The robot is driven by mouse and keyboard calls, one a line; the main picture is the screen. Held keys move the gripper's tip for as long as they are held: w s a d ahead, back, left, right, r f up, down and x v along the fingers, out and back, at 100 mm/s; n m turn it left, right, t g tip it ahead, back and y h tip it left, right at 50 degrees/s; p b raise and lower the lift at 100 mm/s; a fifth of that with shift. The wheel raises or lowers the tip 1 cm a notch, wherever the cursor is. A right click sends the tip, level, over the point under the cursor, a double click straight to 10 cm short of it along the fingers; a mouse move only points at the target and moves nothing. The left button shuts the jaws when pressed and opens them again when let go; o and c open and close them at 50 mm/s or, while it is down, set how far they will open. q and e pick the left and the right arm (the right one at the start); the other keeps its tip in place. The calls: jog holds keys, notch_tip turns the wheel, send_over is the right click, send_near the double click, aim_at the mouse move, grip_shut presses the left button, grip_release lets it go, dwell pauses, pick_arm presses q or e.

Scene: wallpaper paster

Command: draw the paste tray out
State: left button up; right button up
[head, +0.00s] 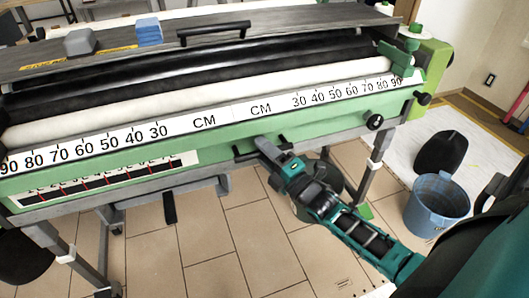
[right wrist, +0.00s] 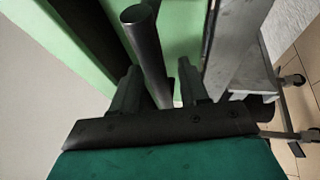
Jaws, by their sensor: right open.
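The wallpaper paster is a long green machine (head: 330,127) with a white CM scale along its front. A black bar handle (head: 242,155) sits low on the green front near the middle, partly hidden by my right gripper (head: 265,147). I cannot make out the paste tray's edges apart from the green front. In the right wrist view the dark round bar (right wrist: 146,50) runs between the two fingers of my right gripper (right wrist: 157,83). The fingers are open, one on each side of the bar. My left gripper is not in view.
A white roller (head: 200,93) and a dark lid with a black handle (head: 214,30) are above. A grey block (head: 80,42) and blue sponge (head: 149,32) lie on the lid. A blue bucket (head: 437,207) stands on the floor at right. Tiled floor in front is mostly clear.

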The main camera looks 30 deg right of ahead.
grip_shut()
dwell(0.3)
dwell(0.3)
